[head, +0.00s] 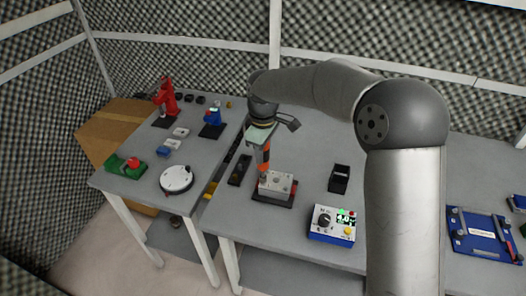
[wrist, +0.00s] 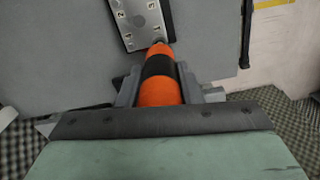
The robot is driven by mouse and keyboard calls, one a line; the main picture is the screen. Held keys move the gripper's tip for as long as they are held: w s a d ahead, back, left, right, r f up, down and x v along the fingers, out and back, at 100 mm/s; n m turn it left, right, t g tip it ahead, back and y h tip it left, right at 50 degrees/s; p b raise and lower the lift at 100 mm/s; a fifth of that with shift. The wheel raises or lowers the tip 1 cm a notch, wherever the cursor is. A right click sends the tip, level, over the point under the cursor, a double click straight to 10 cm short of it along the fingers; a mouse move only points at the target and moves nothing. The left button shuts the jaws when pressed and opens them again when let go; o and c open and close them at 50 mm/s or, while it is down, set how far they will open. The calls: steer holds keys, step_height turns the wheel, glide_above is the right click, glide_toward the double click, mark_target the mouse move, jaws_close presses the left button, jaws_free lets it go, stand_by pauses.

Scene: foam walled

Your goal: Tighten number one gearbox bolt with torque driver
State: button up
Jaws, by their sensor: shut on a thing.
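My gripper (wrist: 160,95) is shut on the orange and black torque driver (wrist: 159,65), which points away from the wrist camera. In the head view the driver (head: 263,158) hangs nearly upright below my gripper, over the gearbox (head: 277,184). The gearbox is a light grey block on a dark base with a red part at its right. In the wrist view the gearbox top (wrist: 143,22) shows printed numbers and round bolt spots. The driver's front end is at the near edge of that top. The tip is hidden, so I cannot tell whether it touches a bolt.
A blue and white control box (head: 332,224) with a lit green display stands right of the gearbox. A black open bin (head: 339,179) is behind it. A blue tray (head: 483,236) lies far right. The left table holds a white round dial (head: 176,179) and a red device (head: 167,98).

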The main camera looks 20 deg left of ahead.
step_height(320, 180, up, 3)
steer(key=shift+r+p, duration=0.2)
steer(key=shift+p, duration=0.85)
